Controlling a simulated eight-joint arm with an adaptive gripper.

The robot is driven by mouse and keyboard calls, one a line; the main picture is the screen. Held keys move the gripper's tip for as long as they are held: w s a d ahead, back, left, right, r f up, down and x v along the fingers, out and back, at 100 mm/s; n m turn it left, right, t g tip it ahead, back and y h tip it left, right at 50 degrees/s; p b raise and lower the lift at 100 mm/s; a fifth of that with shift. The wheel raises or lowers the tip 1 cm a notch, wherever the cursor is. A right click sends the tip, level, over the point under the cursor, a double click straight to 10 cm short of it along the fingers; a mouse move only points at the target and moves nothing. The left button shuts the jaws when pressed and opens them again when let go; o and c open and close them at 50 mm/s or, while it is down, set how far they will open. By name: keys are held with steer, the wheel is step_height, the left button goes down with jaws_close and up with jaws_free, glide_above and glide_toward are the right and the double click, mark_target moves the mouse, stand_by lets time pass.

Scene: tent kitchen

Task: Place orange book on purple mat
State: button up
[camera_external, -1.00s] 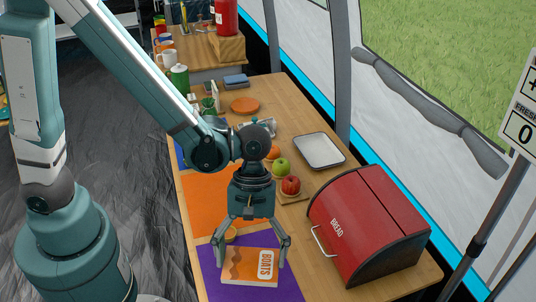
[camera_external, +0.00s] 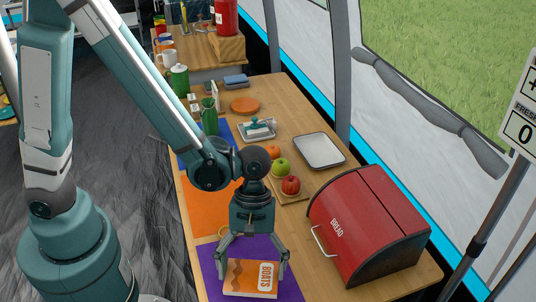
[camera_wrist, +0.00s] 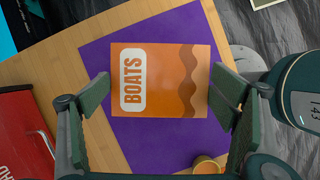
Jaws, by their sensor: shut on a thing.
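The orange book (camera_external: 245,280), with "BOATS" on its cover, lies flat between the fingers of my gripper (camera_external: 253,268). My gripper is shut on the book's two opposite sides. The purple mat (camera_external: 208,262) is under the book at the near end of the table. In the wrist view the book (camera_wrist: 160,60) is over the middle of the purple mat (camera_wrist: 155,135), slightly turned against it, with mat showing around it. I cannot tell whether the book touches the mat.
A red bread box (camera_external: 365,220) stands right of the mat. An orange mat (camera_external: 205,208) lies behind it. A red apple (camera_external: 290,185), a green apple (camera_external: 281,167) and a white tray (camera_external: 320,151) are farther back.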

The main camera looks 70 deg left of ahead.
mark_target(252, 279)
steer(key=shift+f, duration=0.1)
stand_by(0.3)
steer(key=shift+f+b, duration=0.6)
steer(key=shift+f, duration=1.45)
steer(key=shift+f, duration=0.15)
steer(key=o, duration=1)
steer(key=shift+o, duration=0.2)
steer(key=shift+r, duration=0.2)
steer(key=p+v, duration=0.3)
steer(key=v, duration=0.8)
steer(key=shift+w+a+r, duration=0.15)
steer(key=shift+a+r, duration=0.05)
steer(key=shift+r, duration=0.25)
steer(key=shift+a+r, duration=0.1)
steer(key=shift+a, duration=0.05)
